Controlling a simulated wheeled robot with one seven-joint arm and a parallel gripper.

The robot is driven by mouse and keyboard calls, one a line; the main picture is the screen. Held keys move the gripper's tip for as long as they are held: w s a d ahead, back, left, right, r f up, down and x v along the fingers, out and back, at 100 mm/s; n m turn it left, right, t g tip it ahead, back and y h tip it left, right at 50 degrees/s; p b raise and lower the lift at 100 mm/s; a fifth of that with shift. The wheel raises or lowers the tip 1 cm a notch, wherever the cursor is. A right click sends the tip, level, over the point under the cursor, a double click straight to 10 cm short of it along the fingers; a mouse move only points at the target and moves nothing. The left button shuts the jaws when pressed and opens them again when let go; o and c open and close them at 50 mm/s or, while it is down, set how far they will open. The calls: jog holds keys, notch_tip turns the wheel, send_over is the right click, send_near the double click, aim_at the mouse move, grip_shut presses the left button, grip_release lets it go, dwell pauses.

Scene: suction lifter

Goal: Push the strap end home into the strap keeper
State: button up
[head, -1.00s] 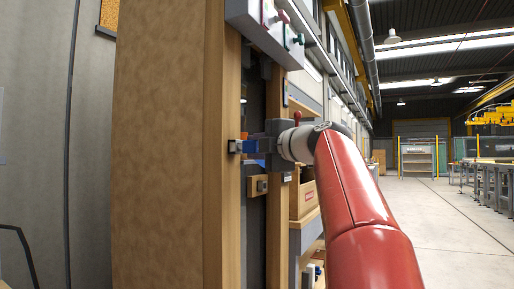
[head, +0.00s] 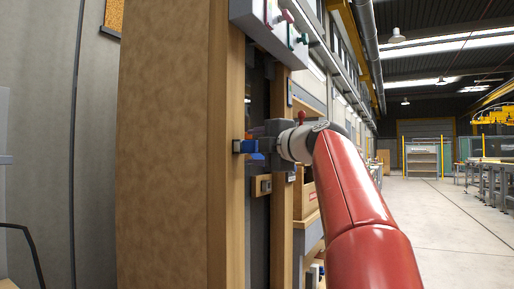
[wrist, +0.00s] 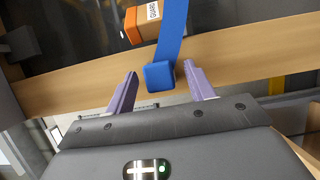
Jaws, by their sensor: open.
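The blue strap (wrist: 174,28) hangs down in the wrist view and ends in a thick blue block, the strap end (wrist: 160,76). The strap end lies between the two purple fingers of my gripper (wrist: 160,69), with a gap on either side. The gripper is open. In the head view my gripper (head: 258,146) reaches in beside a wooden post, with a blue piece (head: 249,146) at its fingers. I cannot clearly make out the strap keeper in either view.
A wooden beam (wrist: 240,58) crosses behind the strap in the wrist view. An orange box marked GUARD (wrist: 142,22) is close to the strap. In the head view a wide wooden panel (head: 165,150) stands left of my gripper and a grey control box (head: 270,25) sits above.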

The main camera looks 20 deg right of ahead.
jog(key=b+v, duration=0.3)
jog(key=v, duration=0.5)
jog(key=s+a+f+m+g+p, duration=0.1)
jog(key=s+a+f+m+g, duration=0.1)
jog(key=a+f+m, duration=0.35)
jog(key=s+a+f+m+g+h+p, duration=0.1)
jog(key=s+a+f+m+g, duration=0.15)
jog(key=f, duration=0.65)
jog(key=s+a+f+m+g, duration=0.1)
jog(key=a+f+m+g, duration=0.2)
jog(key=f, duration=0.5)
jog(key=s+a+f+m+g+h+p, duration=0.1)
jog(key=s+f+m+g, duration=0.1)
jog(key=s+f+m, duration=0.3)
jog(key=s+a+f+m+g+h, duration=0.2)
jog(key=s+f+m, duration=0.3)
jog(key=s+f, duration=0.6)
notch_tip(320, 180, down, 9)
jog(key=shift+s+a+r+h+p, duration=0.2)
jog(key=shift+s+h+p, duration=0.1)
jog(key=shift+s+p, duration=0.1)
